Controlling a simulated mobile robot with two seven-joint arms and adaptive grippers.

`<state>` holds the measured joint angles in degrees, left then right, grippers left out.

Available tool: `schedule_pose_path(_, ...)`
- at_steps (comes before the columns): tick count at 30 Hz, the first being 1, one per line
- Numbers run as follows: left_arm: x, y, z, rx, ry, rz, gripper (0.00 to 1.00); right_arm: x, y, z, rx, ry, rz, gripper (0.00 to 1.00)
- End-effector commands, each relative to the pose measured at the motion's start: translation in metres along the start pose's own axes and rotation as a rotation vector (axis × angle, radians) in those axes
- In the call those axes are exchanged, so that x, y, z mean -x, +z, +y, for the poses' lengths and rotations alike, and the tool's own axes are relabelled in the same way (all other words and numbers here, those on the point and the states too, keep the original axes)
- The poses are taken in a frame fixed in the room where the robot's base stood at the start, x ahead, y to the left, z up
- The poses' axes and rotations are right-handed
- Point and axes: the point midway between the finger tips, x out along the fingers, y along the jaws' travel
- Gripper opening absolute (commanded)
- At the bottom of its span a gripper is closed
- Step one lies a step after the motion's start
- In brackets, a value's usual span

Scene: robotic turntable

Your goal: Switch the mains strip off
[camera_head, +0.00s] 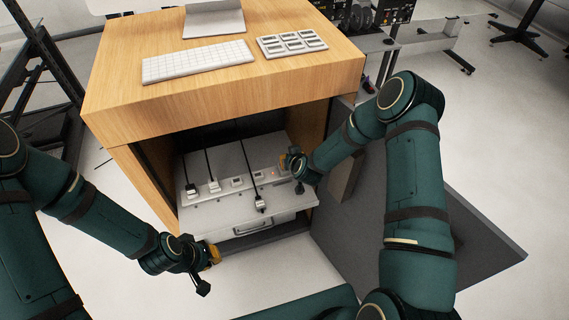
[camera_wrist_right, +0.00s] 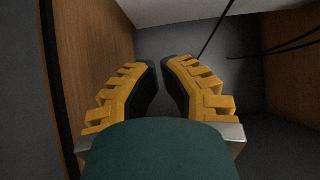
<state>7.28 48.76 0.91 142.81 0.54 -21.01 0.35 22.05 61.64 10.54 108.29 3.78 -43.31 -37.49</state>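The white mains strip (camera_head: 225,188) lies across a pale shelf inside the open wooden cabinet. Two white plugs with black cables sit in its left part, the left plug (camera_head: 191,189) and the one beside it (camera_head: 214,186). Sockets to their right look empty, and a small orange light shows near the right end. My right gripper (camera_head: 291,166) is at the strip's right end and covers part of it. In the right wrist view its yellow fingers (camera_wrist_right: 159,68) nearly meet at the tips, with nothing between them. My left gripper (camera_head: 208,262) is outside, in front of the cabinet's lower left; its opening is unclear.
A loose plug (camera_head: 260,204) on a black cable lies in front of the strip. A drawer handle (camera_head: 258,226) is below. The open grey door (camera_head: 470,236) extends right, under my right arm. On top are a keyboard (camera_head: 197,62) and a button panel (camera_head: 291,43).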

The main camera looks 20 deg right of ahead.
Motion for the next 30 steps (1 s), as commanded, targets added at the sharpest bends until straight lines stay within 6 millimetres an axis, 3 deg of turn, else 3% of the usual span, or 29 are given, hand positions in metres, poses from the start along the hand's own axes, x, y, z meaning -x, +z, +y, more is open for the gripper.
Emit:
schedule_pose_path(16,-0.012,0.006,-0.005,-0.003,0.001,-0.013,0.0,-0.094,0.002,0.0,-0.002,0.001,0.0,0.0)
schedule_pose_path(22,-0.014,0.007,-0.005,-0.004,0.001,-0.015,0.0,-0.099,0.029,0.001,-0.003,0.001,-0.003,0.0)
schedule_pose_path(30,-0.015,0.008,-0.006,-0.004,0.001,-0.016,0.0,-0.101,0.039,0.0,-0.001,0.0,0.0,0.0)
